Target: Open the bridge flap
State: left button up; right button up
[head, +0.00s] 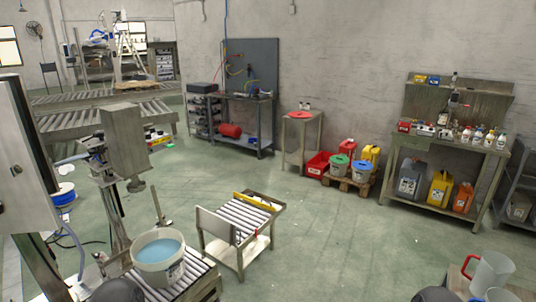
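A small roller table (262,237) stands on the floor near the middle of the head view. A pale flat panel (216,224) stands upright at its left end; it looks like the bridge flap, but its hinge is too small to make out. A yellow bar (250,201) lies along the far side of the rollers. To the left and nearer is another roller conveyor (205,281) with a white bucket (159,258) of blue liquid on it. A gap separates the two roller beds. Neither of my grippers shows; dark rounded shapes at the bottom edge look like parts of my arms.
A grey machine with a column (124,140) rises at the left, beside the bucket. A clear jug (489,277) stands on a surface at the bottom right. Workbenches and a pallet (346,184) with containers line the back wall. The floor right of the roller table is clear.

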aim_at(227, 230)
jog(key=i, duration=1.1)
jog(key=i+l+u, duration=0.15)
jog(key=i, duration=1)
jog(key=u, duration=0.4)
jog(key=i+u, duration=0.15)
jog(key=u, duration=0.25)
jog(key=l+u, duration=0.1)
jog(key=u, duration=0.3)
jog(key=i+u, duration=0.1)
jog(key=u, duration=0.3)
